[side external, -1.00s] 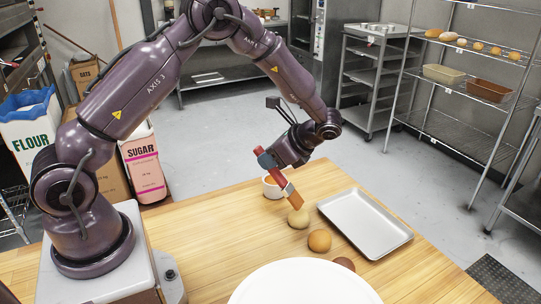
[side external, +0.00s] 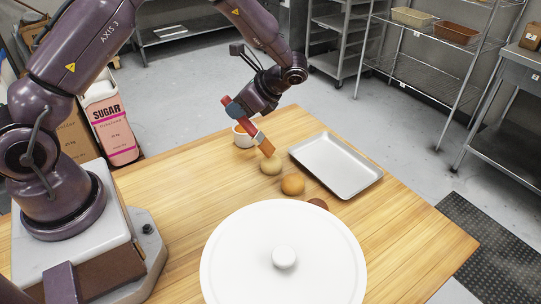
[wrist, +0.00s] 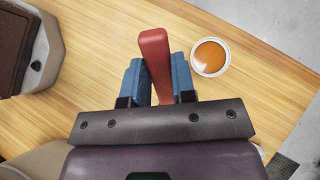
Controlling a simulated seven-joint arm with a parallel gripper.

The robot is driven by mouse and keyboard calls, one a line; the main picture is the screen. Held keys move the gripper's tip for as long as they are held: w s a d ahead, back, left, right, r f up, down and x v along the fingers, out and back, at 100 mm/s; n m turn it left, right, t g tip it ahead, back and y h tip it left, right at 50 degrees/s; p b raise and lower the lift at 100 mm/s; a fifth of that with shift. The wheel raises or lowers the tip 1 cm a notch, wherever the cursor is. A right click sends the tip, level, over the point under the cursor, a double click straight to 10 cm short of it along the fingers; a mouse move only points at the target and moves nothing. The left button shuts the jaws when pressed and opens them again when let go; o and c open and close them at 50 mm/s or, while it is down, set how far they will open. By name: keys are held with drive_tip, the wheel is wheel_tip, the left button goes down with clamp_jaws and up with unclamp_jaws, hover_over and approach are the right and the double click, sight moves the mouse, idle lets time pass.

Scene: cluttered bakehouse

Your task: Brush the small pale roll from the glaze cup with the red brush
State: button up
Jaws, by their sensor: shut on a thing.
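My gripper (side external: 238,112) is shut on the red brush (side external: 249,126). The brush's red handle stands between the blue fingers in the wrist view (wrist: 155,62). The brush slants down to the right, its orange-brown bristles at the top of the small pale roll (side external: 270,167). I cannot tell whether they touch it. The roll sits on the wooden table. The white glaze cup (side external: 237,138) with orange glaze stands behind and left of the roll, partly hidden by the brush and gripper. The cup also shows in the wrist view (wrist: 195,65), right of the fingers; the roll and bristles are hidden there.
A golden-brown roll (side external: 292,184) lies just in front of the pale one. A darker roll (side external: 317,203) is partly hidden by a large white round lid (side external: 230,255). An empty metal tray (side external: 346,178) lies to the right. The table's front right is clear.

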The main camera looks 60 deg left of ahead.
drive_tip(key=shift+f, duration=0.5)
drive_tip(key=shift+w+a, duration=0.1)
idle(0.5)
drive_tip(key=shift+w+a, duration=0.15)
drive_tip(key=shift+w, duration=0.15)
drive_tip(key=shift+s+d, duration=0.5)
drive_tip(key=shift+s, duration=0.25)
drive_tip(key=shift+w, duration=0.1)
drive_tip(key=shift+w+a, duration=0.55)
drive_tip(key=shift+w, duration=0.1)
drive_tip(key=shift+s+d, duration=0.1)
drive_tip(key=shift+s, duration=0.05)
